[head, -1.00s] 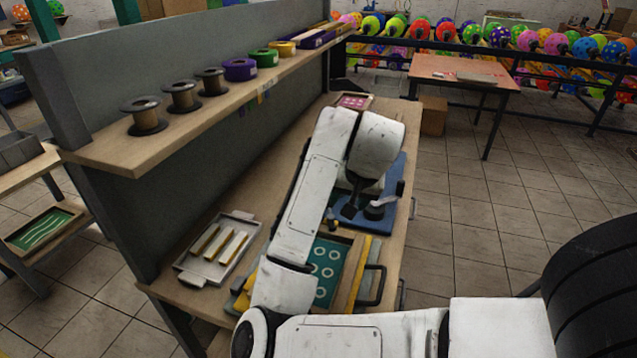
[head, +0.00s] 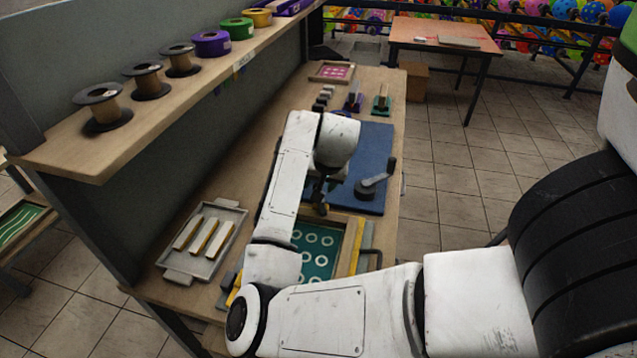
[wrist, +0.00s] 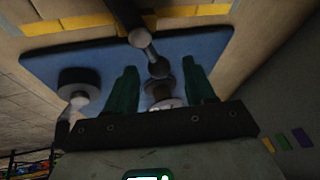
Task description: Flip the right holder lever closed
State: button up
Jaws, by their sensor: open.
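The right holder (head: 365,190) stands on the blue mat (head: 376,140), right of my arm. It has a dark round base, and its grey lever (head: 377,180) slants up to the right to a dark knob. In the wrist view a dark round holder (wrist: 80,85) with a pale ball and a short arm is at the left, outside my fingers. My gripper (wrist: 160,88) is open with two green fingers. Between them, farther off, show a pale round base and a grey rod (wrist: 148,48); contact cannot be told. My arm mostly hides the gripper in the head view.
A wooden frame with a green ring-patterned screen (head: 318,250) lies in front of the mat. A tray with pale bars (head: 207,240) is at the left. A shelf with spools (head: 170,90) overhangs the left side. Small squeegee-like tools (head: 381,102) stand behind the mat.

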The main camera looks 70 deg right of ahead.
jog(key=shift+w+d+f, duration=0.15)
jog(key=shift+f, duration=0.4)
jog(key=shift+c, duration=0.5)
grip_shut()
